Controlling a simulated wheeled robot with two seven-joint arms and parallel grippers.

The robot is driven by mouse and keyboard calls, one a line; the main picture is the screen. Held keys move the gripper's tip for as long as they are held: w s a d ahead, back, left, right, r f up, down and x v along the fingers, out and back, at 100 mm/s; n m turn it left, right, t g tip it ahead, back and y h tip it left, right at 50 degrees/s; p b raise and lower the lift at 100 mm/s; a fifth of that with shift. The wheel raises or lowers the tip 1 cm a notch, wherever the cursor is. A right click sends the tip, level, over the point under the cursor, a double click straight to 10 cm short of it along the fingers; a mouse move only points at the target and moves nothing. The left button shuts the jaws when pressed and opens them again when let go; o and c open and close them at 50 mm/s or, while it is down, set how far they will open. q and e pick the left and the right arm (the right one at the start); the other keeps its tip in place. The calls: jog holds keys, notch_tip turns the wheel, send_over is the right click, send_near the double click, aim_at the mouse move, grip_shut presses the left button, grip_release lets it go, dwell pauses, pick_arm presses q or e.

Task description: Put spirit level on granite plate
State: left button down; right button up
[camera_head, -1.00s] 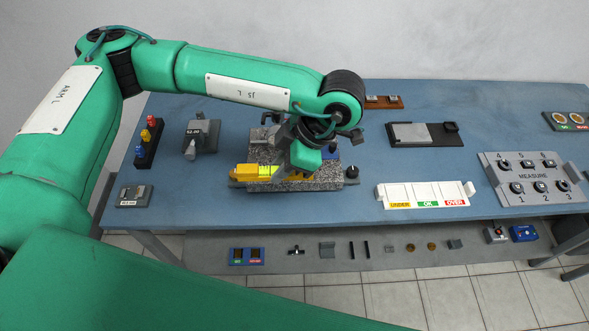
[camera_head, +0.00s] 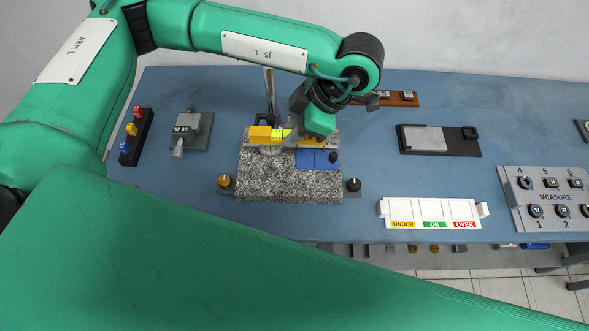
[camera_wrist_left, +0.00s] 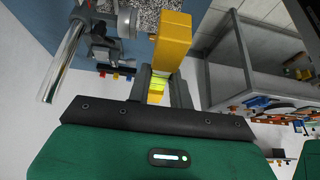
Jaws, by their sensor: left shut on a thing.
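The yellow spirit level (camera_head: 262,134) is held in my left gripper (camera_head: 292,133), near the back edge of the speckled granite plate (camera_head: 275,186). The gripper is shut around its middle; its yellow left end sticks out and a small yellow part shows on the right. I cannot tell whether the level touches the plate or hangs just above it. In the left wrist view the level (camera_wrist_left: 172,42) lies between the fingers (camera_wrist_left: 160,88), its vial showing yellow-green. My right gripper is not in view.
A metal post (camera_head: 269,92) stands behind the plate. A blue block (camera_head: 318,159) sits on the plate's right part. A brass knob (camera_head: 225,181) and a black knob (camera_head: 353,184) flank the front. The plate's front is clear.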

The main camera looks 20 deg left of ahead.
pick_arm(q)
notch_tip(320, 180, down, 4)
jog(key=s+p, duration=0.1)
jog(key=s, duration=0.1)
jog(key=p, duration=0.2)
send_over(286, 186)
jog(key=d, duration=0.2)
jog(key=f, duration=1.2)
jog(key=shift+w+a, duration=0.15)
jog(key=shift+w, duration=0.15)
notch_tip(286, 186, down, 3)
jog(key=shift+f+p, duration=0.1)
jog(key=shift+p, duration=0.4)
jog(key=shift+f, duration=0.1)
jog(key=c, duration=1.3)
grip_release()
jog(key=shift+o, duration=0.2)
jog(key=b+v, duration=0.4)
jog(key=v, duration=0.8)
